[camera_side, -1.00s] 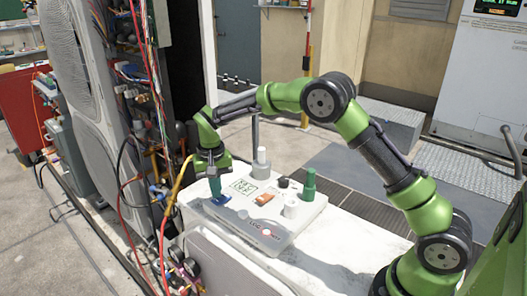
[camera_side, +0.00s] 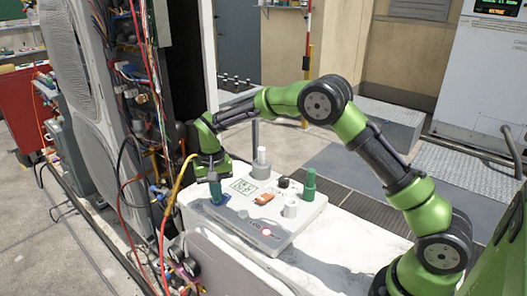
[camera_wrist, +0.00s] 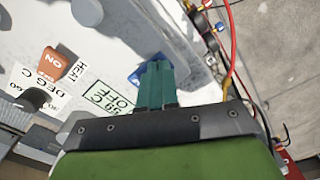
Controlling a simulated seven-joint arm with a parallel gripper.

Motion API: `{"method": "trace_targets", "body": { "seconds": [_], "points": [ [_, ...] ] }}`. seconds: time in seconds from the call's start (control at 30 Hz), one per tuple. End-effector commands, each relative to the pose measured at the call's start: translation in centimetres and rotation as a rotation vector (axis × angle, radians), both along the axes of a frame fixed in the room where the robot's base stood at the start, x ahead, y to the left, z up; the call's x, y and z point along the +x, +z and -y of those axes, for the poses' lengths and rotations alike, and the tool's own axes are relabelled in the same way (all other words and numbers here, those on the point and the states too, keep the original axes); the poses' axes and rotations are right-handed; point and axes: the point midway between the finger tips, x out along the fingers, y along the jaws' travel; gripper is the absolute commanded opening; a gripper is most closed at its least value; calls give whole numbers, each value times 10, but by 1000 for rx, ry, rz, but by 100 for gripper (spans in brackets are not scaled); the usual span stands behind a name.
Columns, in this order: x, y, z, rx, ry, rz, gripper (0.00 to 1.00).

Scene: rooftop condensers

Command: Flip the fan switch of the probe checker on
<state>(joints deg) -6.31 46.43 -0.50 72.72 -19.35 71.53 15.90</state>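The probe checker (camera_side: 255,238) is a pale grey box on the white bench top. A blue switch (camera_side: 223,200) sits on its left part; in the wrist view the blue (camera_wrist: 135,76) shows around my fingertips, which partly hide it. I cannot read a label on it. My gripper (camera_side: 215,196) points down at the blue switch, its teal fingers (camera_wrist: 157,82) side by side with no clear gap. Contact cannot be told. The checker's display (camera_wrist: 110,98) reads 59 C OFF. An orange switch (camera_wrist: 54,63) marked ON stands by the HEAT label.
Hoses and wires of the condenser unit (camera_side: 75,60) run close on the left. The bench's right part is clear.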

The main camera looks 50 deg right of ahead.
Motion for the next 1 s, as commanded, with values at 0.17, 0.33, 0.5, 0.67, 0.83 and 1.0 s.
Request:
{"method": "trace_targets", "body": {
  "seconds": [0.17, 0.33, 0.5, 0.67, 0.83, 1.0],
  "points": [
    [0, -3, 1, -2, -1, -1, 0],
    [0, 6, 2, -3, -1, 1, 0],
    [0, 20, 1, -3, -2, 1, 0],
    [0, 33, 1, -1, -1, 2, 0],
    [0, 46, 1, -2, -1, 1, 0],
    [0, 60, 1, -1, 0, 2, 0]
  ]
}}
